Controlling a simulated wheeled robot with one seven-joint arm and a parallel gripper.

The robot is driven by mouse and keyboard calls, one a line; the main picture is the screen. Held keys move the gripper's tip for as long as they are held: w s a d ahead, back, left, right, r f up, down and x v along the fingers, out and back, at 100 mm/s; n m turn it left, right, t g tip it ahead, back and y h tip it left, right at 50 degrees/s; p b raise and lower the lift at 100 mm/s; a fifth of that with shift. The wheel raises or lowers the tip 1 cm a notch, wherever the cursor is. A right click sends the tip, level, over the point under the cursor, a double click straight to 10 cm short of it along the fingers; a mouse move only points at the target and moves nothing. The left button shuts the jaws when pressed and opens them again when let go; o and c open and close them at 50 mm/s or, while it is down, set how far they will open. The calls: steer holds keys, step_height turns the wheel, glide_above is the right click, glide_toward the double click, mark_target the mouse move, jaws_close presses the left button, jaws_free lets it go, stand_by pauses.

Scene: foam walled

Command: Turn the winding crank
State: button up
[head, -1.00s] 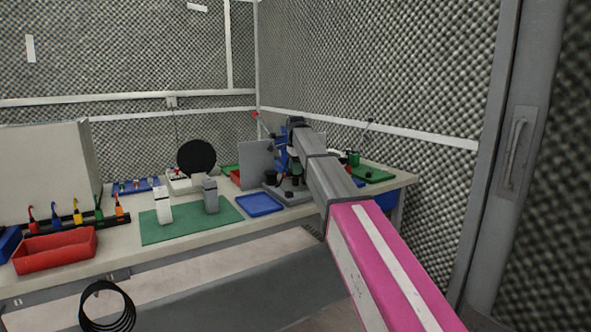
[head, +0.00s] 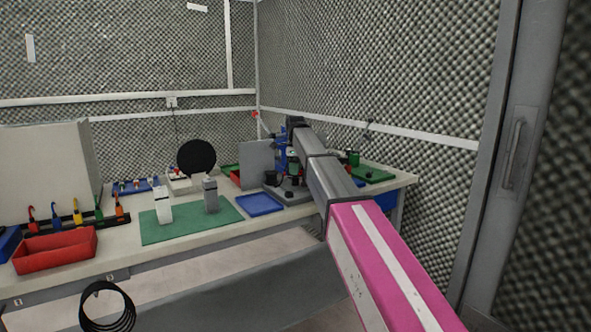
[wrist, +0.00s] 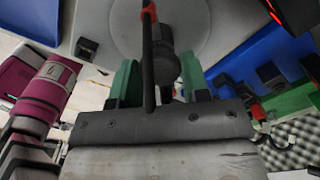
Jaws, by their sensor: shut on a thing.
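The winding device stands near the right end of the bench, its grey base (head: 291,196) partly hidden by my arm. In the wrist view, a large pale grey disc (wrist: 195,25) lies beyond my fingers. A dark rounded knob (wrist: 162,66), seemingly the crank's handle, sits between my green fingers. My gripper (wrist: 160,78) is shut on it. A thin dark rod with a red tip (wrist: 149,30) crosses in front of the knob. In the head view, my gripper (head: 292,164) is small and partly hidden, and the crank cannot be made out clearly.
A grey upright panel (head: 257,163) stands left of the device. A blue tray (head: 259,204) and a green mat (head: 160,232) lie to the left. A green tray (head: 373,174) is at the right bench end, close to the foam wall (head: 400,90).

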steer(key=shift+m, duration=4.6)
steer(key=shift+m, duration=0.4)
steer(key=o, duration=0.9)
step_height(320, 180, up, 11)
steer(key=shift+f, duration=0.1)
